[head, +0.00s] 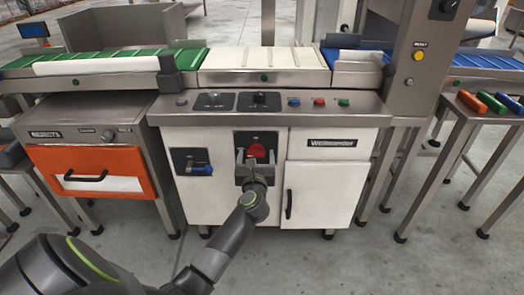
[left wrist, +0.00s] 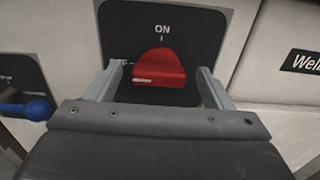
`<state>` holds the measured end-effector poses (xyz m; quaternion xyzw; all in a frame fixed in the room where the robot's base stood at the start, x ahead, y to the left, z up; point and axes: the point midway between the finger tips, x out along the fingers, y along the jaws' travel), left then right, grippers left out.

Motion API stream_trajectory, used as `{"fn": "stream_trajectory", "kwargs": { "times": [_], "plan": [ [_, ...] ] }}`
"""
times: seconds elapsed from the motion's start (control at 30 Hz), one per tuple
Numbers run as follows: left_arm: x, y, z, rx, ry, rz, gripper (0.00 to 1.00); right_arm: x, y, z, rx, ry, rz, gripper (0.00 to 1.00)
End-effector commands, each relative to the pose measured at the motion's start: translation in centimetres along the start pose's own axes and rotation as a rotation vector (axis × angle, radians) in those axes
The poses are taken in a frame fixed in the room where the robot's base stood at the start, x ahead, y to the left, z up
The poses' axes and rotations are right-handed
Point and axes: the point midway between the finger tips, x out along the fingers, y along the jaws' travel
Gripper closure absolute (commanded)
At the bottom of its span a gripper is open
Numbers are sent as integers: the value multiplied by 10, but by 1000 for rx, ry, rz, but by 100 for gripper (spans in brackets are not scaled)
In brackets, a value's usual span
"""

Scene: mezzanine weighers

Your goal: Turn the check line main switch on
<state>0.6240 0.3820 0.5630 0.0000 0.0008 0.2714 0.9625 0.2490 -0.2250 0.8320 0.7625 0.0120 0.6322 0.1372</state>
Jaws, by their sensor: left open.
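The main switch is a red rotary knob (head: 257,151) on a black plate (head: 270,138) on the white front of the check line cabinet. In the left wrist view the red knob (left wrist: 158,68) sits below the label ON and its mark, with a pale stripe at its left end. The knob's grip appears to lie roughly sideways. My left gripper (head: 256,160) is open, with one finger on each side of the knob. In the left wrist view its fingers (left wrist: 160,88) stand apart from the knob. The lower plate is hidden by the gripper. My right gripper is not in view.
A blue-handled lever (head: 200,170) is on a black plate left of the switch. A cabinet door (head: 325,190) with a black handle is at right. An orange reject drawer (head: 95,172) stands at left. Control buttons (head: 319,102) line the panel above.

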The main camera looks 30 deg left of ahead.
Motion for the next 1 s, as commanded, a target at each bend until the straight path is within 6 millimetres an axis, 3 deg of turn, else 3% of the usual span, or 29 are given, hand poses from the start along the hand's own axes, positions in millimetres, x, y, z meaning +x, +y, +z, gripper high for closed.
{"fn": "stream_trajectory", "kwargs": {
  "times": [0.33, 0.7, 1.0],
  "plan": [
    [1, 2, 0, 0, 0, 0, 25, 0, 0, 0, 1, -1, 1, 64],
    [1, 2, 0, 0, 0, 0, 70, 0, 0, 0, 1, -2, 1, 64],
    [1, 2, 1, 16, 0, 1, 70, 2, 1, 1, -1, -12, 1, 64]
  ]
}}
